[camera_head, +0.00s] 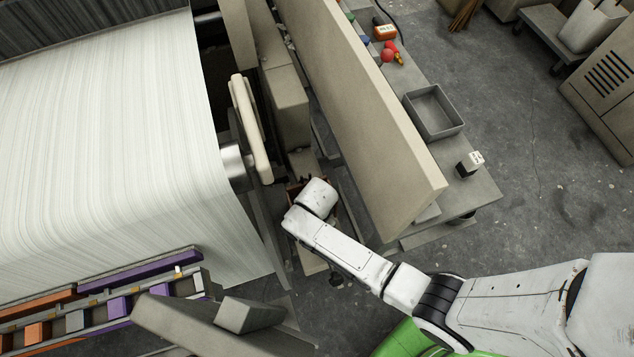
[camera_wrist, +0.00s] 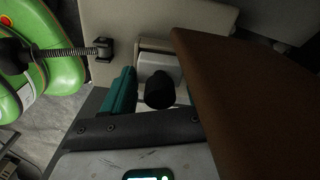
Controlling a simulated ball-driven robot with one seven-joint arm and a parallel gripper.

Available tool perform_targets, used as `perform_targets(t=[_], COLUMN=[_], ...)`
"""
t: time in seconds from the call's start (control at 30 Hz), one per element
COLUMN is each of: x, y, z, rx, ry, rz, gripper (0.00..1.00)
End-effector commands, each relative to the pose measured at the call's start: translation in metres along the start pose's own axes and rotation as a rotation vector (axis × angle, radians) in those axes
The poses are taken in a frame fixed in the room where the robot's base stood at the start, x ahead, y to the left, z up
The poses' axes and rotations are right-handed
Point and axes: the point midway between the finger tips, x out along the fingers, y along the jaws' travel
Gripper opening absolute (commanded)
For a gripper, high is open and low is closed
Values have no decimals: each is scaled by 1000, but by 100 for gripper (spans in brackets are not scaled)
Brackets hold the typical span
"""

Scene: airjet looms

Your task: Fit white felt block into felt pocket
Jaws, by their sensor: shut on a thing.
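In the wrist view my gripper (camera_wrist: 158,78) has a teal finger on the left and a little of another on the right. A pale whitish block (camera_wrist: 160,64) sits between them, and I take it as the white felt block. A black cylinder in front covers part of it. In the head view my wrist covers the gripper and the block. A reddish-brown frame (camera_head: 294,188) shows beside my wrist, low between the loom parts. I cannot tell whether it is the felt pocket. No pocket opening is clearly visible.
A large brown panel (camera_wrist: 255,100) is close on the right of the wrist view. A tall beige panel (camera_head: 375,120) stands just right of my wrist. Left are a beige lever (camera_head: 250,130) and the white warp sheet (camera_head: 110,140). A grey tray (camera_head: 407,98) sits on the side bench.

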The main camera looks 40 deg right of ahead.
Motion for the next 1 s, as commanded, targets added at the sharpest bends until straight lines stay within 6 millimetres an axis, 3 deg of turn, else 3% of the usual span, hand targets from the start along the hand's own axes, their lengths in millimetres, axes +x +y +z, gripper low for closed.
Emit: perform_targets(t=[0.43, 1.0], x=[9, 6], y=[0, 0], z=[0, 0], rx=[0, 0], ry=[0, 0], rz=[-1, -1], gripper=[25, 25])
